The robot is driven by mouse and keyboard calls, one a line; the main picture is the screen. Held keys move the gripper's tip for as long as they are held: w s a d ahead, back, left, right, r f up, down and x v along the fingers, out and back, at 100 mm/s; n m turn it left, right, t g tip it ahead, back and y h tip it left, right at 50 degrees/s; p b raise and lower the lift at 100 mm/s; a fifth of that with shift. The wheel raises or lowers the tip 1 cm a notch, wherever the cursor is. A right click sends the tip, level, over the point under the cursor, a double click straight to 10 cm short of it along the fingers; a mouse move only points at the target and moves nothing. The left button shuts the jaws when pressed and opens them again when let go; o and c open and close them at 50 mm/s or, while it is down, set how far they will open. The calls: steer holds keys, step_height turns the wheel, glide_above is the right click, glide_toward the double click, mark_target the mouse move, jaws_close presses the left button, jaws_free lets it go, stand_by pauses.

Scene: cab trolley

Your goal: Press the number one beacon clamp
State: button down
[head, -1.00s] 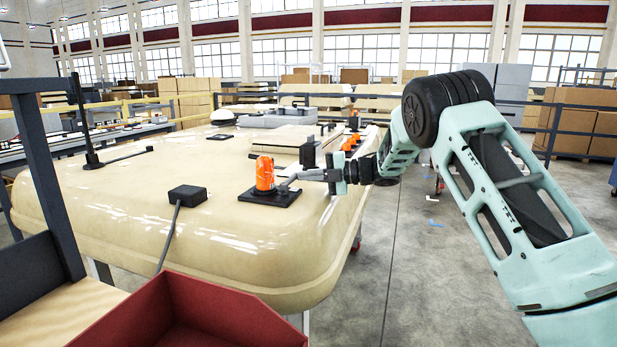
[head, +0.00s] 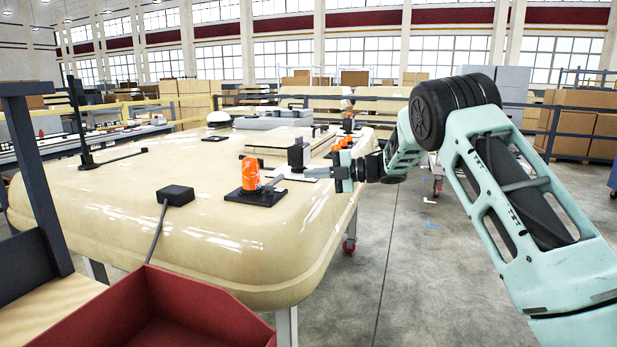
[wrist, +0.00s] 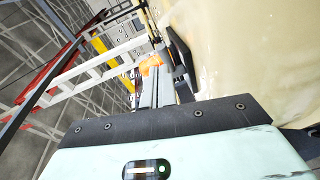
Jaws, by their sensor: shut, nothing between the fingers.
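The nearest orange beacon (head: 251,173) stands upright on a black base plate (head: 240,196) near the right edge of the cream cab roof. A short grey piece, perhaps the clamp lever (head: 273,182), slants up on the beacon's right side. My gripper (head: 298,175) is shut and empty, to the right of this piece and pointing left toward the beacon. I cannot tell whether the fingertips touch it. In the wrist view the shut fingers (wrist: 156,92) point at the orange beacon (wrist: 151,64), partly hidden behind them, and the dark plate (wrist: 181,58) lies beside them.
More orange beacons (head: 342,144) stand farther along the right edge of the roof (head: 190,235). A black box with a cable (head: 176,195) is at left, and a black post (head: 298,154) rises behind my gripper. A red bin (head: 180,300) is in front.

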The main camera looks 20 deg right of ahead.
steer(key=d+r, duration=0.1)
steer(key=d, duration=0.6)
steer(key=shift+s+d, duration=0.15)
steer(key=shift+d, duration=0.1)
